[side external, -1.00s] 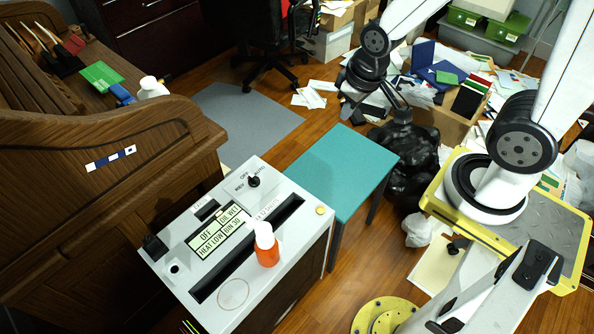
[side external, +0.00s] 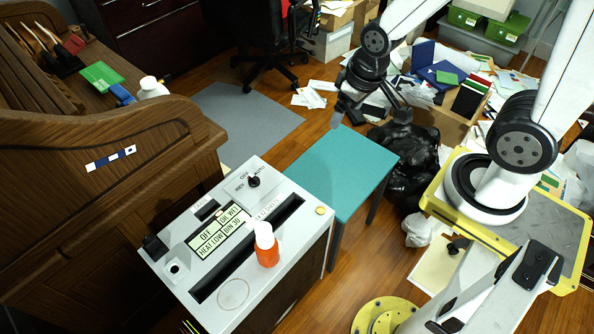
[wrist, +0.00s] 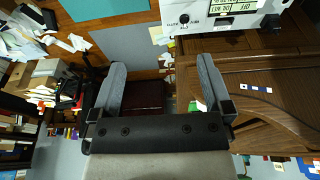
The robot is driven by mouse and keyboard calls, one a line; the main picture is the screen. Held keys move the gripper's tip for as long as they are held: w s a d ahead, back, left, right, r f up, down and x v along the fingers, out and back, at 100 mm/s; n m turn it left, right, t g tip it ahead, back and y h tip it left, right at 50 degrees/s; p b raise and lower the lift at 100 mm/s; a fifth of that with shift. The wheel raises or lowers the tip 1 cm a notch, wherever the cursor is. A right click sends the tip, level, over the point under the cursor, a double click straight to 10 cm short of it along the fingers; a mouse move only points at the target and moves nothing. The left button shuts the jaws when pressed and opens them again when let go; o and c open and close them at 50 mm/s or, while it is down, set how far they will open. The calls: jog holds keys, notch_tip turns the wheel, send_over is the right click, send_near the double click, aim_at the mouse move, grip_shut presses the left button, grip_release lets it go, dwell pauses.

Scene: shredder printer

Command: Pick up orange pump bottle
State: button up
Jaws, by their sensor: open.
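The orange pump bottle (side external: 267,257) with a white pump top stands upright on the white shredder's top panel (side external: 233,292), just in front of its long dark slot, in the side view. My gripper (side external: 367,108) is up beyond the teal table, far to the upper right of the bottle and apart from it. In the wrist view my gripper (wrist: 162,82) has its two grey fingers wide apart with nothing between them. The bottle does not show in the wrist view; only part of the shredder panel (wrist: 228,22) shows at its top.
A teal table (side external: 342,170) stands beside the shredder. A wooden desk (side external: 120,180) rises on the left with a white bottle (side external: 152,88) on it. A black bag (side external: 405,160), papers and boxes clutter the floor behind. A knob (side external: 253,181) sticks up from the shredder's panel.

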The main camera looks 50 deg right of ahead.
jog(key=w+a+f+n+t, duration=0.3)
jog(key=w+f+n, duration=0.1)
jog(key=w+f, duration=0.45)
jog(key=n+t+y, duration=0.2)
jog(key=n+y, duration=0.3)
jog(key=y, duration=0.1)
send_over(276, 242)
jog(key=w+d, duration=0.4)
jog(key=d, duration=0.4)
notch_tip(276, 242, down, 15)
jog(key=s+a+f+y, duration=0.1)
jog(key=s, duration=0.1)
jog(key=s+a+f+y, duration=0.1)
jog(key=s+f, duration=0.1)
jog(key=s+a+f+y, duration=0.1)
jog(key=s+a+f, duration=0.1)
jog(key=shift+n+t+y, duration=0.3)
jog(key=shift+n+t, duration=0.1)
jog(key=shift+s+a+f+y, duration=0.15)
jog(key=shift+s+y, duration=0.25)
jog(key=shift+s, duration=0.1)
jog(key=shift+a, duration=0.1)
